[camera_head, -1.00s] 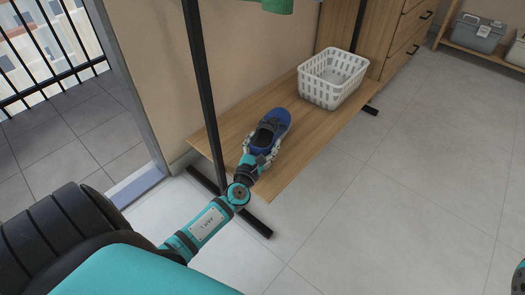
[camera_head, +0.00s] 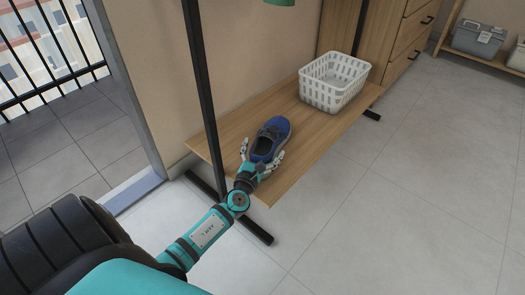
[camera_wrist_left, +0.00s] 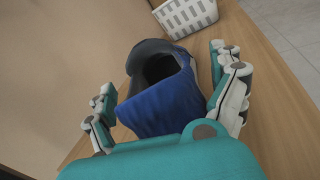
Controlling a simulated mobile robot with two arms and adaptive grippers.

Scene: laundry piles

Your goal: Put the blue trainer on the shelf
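The blue trainer (camera_head: 272,137) lies on the low wooden shelf (camera_head: 322,128), toward its near left end, with its dark opening facing up. My left gripper (camera_head: 263,158) is at the trainer's near end, with one finger on each side. In the left wrist view the gripper's fingers (camera_wrist_left: 165,98) are spread apart, with the blue trainer (camera_wrist_left: 165,105) between them. A gap shows between the left finger and the trainer; whether the right finger touches it I cannot tell. My right gripper is not in view.
A white slatted basket (camera_head: 334,82) stands on the shelf beyond the trainer. A black upright post (camera_head: 207,100) rises by the shelf's left end. Bare shelf lies between trainer and basket. Open tiled floor (camera_head: 420,170) is to the right.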

